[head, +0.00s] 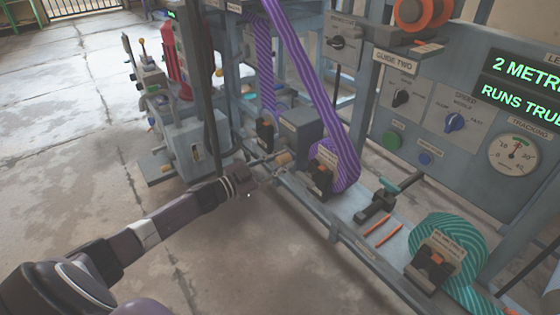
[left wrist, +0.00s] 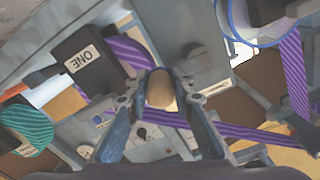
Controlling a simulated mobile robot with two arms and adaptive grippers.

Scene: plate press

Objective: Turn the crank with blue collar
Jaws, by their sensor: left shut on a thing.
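A crank handle with a tan rounded grip (head: 283,158) stands at the front of the machine, beside the purple striped roll. My left gripper (head: 268,174) reaches it from the left. In the left wrist view the tan grip (left wrist: 160,90) is between the two fingers of my left gripper (left wrist: 160,103), which is shut on it. A thin metal arm (head: 262,160) runs left from the grip. I cannot make out a blue collar on this crank; the gripper and the angle hide part of it. My right gripper is not in view.
The purple striped roll (head: 335,165) with its rising band is just right of the grip. A teal striped roll (head: 450,245) and two orange sticks (head: 383,232) lie farther right. A control panel (head: 450,120) stands behind. The floor at left (head: 70,150) is clear.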

